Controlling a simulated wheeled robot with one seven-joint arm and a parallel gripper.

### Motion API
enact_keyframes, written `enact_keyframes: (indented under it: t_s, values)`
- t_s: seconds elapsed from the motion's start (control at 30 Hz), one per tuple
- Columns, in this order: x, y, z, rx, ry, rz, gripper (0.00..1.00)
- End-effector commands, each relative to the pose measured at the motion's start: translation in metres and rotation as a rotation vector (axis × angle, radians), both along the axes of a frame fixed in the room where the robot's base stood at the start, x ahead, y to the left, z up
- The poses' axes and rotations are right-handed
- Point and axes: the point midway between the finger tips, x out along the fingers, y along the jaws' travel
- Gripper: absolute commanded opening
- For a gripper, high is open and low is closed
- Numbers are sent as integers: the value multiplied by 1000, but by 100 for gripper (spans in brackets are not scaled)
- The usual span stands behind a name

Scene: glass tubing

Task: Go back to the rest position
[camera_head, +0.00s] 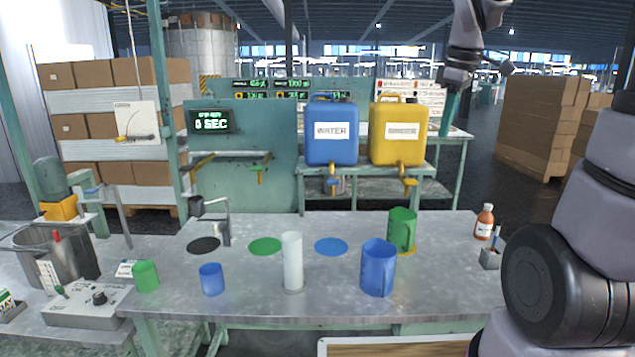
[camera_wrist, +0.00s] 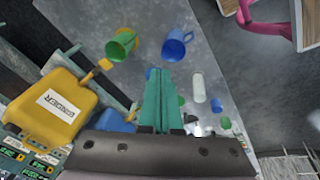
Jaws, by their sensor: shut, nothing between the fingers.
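My gripper (camera_head: 446,118) hangs high at the upper right in the head view, above the far side of the table and just right of the yellow container. Its teal fingers are shut with nothing between them, as the wrist view (camera_wrist: 164,100) also shows. The gripper is apart from everything on the metal table (camera_head: 350,285). My upper arm rises at the right edge of the head view, and part of the arm between is out of the picture.
A blue water container (camera_head: 332,148) and a yellow container (camera_head: 397,150) stand on the rear shelf. The table holds a green jug (camera_head: 402,228), a blue jug (camera_head: 378,268), a white cylinder (camera_head: 292,262), a blue cup (camera_head: 211,279), a green cup (camera_head: 146,276) and an orange bottle (camera_head: 484,222).

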Motion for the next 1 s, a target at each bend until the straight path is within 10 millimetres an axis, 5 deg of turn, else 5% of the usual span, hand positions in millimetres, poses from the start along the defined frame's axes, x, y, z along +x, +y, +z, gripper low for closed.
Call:
enact_keyframes:
  t_s: [0.2,0.43,0.63,1.0]
  values:
    - [-67,15,29,208,-138,-498,0]
    - [-122,26,35,486,-205,-948,0]
    - [-140,29,34,609,-209,-1115,0]
    - [-141,29,34,619,-207,-1131,0]
